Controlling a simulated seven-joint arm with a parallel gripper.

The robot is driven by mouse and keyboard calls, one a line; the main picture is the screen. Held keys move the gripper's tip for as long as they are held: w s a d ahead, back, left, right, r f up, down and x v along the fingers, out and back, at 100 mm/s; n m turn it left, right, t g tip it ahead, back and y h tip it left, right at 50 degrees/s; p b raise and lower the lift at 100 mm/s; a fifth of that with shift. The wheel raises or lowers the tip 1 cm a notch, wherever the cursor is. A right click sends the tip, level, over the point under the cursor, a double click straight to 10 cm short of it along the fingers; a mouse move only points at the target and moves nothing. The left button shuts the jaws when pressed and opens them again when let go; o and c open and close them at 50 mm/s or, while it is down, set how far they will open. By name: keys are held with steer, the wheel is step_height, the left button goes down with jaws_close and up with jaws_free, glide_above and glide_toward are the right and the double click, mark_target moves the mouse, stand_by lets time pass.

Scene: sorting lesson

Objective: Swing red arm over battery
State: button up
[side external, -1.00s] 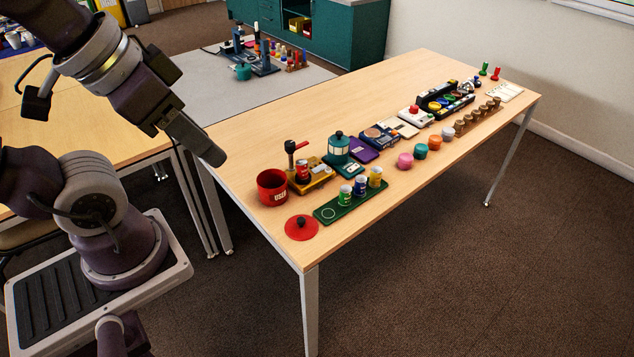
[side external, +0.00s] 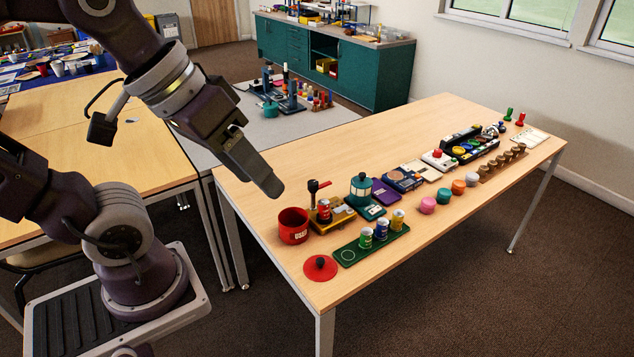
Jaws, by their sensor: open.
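A yellow base (side external: 340,219) stands on the table near its left end. A small red battery-like can (side external: 324,211) stands upright on it. A dark post (side external: 313,195) rises beside the can, and a short red arm (side external: 325,184) sticks out to the right from its top. I cannot tell whether the arm lies directly above the can. My gripper (side external: 270,187) hangs tilted in the air, left of and behind the post, apart from it and empty. Its fingers overlap in this view, so the gap between them is hidden.
A red cup (side external: 293,226) stands just left of the base, below my gripper. A red lid (side external: 320,268) and a green tray (side external: 370,248) with small cans lie in front. A teal lantern-like object (side external: 361,188) stands close on the right.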

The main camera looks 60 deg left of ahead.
steer(key=w+d+r+n+t+h, duration=0.1)
steer(key=w+n, duration=0.5)
steer(key=w, duration=0.2)
steer(key=w+d+r+n+h, duration=0.1)
steer(key=w+r+n+h, duration=0.1)
steer(key=w+n, duration=0.4)
steer(key=w+a+f+n+t+y, duration=0.1)
steer(key=w+a+n, duration=0.2)
steer(key=w, duration=0.2)
steer(key=w+a+f+n, duration=0.1)
steer(key=w+a+n, duration=0.1)
steer(key=w+n, duration=0.25)
steer(key=n+g+y, duration=0.4)
steer(key=n+y, duration=0.2)
steer(key=n, duration=1.7)
glide_above(313, 182)
steer(key=s+d, duration=0.2)
steer(key=d, duration=0.1)
step_height(313, 182, down, 24)
steer(key=f, duration=0.1)
steer(key=shift+n, duration=0.25)
steer(key=x, duration=0.4)
steer(key=a+x, duration=0.1)
steer(key=x, duration=0.2)
steer(key=shift+s+f, duration=0.1)
steer(key=shift+s, duration=0.2)
steer(key=shift+c, duration=0.2)
